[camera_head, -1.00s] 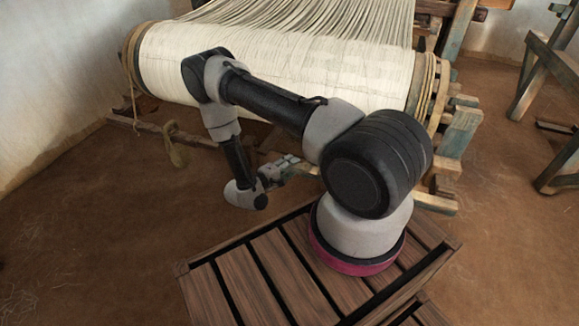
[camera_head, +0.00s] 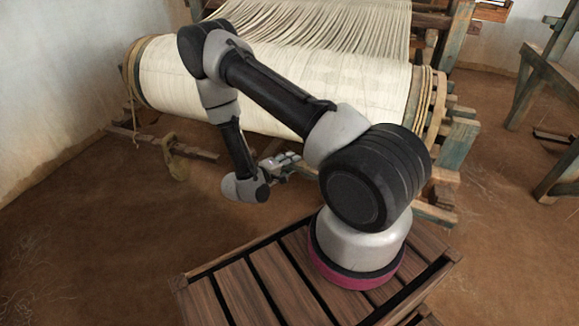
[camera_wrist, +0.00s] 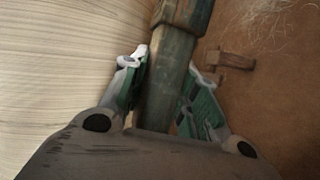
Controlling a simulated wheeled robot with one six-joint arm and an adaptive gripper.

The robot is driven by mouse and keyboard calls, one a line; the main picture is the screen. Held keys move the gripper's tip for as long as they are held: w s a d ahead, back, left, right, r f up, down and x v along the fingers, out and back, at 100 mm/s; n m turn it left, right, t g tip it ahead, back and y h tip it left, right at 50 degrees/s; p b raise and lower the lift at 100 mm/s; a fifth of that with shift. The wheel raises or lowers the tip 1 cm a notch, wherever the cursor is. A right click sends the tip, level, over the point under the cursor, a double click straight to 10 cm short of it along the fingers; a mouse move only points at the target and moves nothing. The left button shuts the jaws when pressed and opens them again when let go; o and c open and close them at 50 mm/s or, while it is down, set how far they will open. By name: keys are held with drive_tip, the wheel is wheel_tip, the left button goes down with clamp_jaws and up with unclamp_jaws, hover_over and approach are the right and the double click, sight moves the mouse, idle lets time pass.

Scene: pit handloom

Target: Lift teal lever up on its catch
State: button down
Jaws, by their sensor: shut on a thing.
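In the wrist view a worn, faded teal wooden lever (camera_wrist: 168,82) runs between the two fingers of my gripper (camera_wrist: 166,78). The fingers, green with pale tips, stand on either side of it and are shut on it. In the head view my gripper (camera_head: 283,161) is low in front of the cloth roll, right of my wrist.
A wide roll of cream cloth (camera_head: 285,88) lies behind my arm, and its pale surface fills the left of the wrist view. A small wooden block (camera_wrist: 230,60) shows right of the lever. A weathered loom post (camera_head: 458,142) stands right. Brown floor (camera_head: 90,220) is open at left.

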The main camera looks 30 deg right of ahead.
drive_tip(key=c, duration=1.1)
unclamp_jaws()
drive_tip(key=v, duration=1.2)
drive_tip(key=shift+w, duration=0.1)
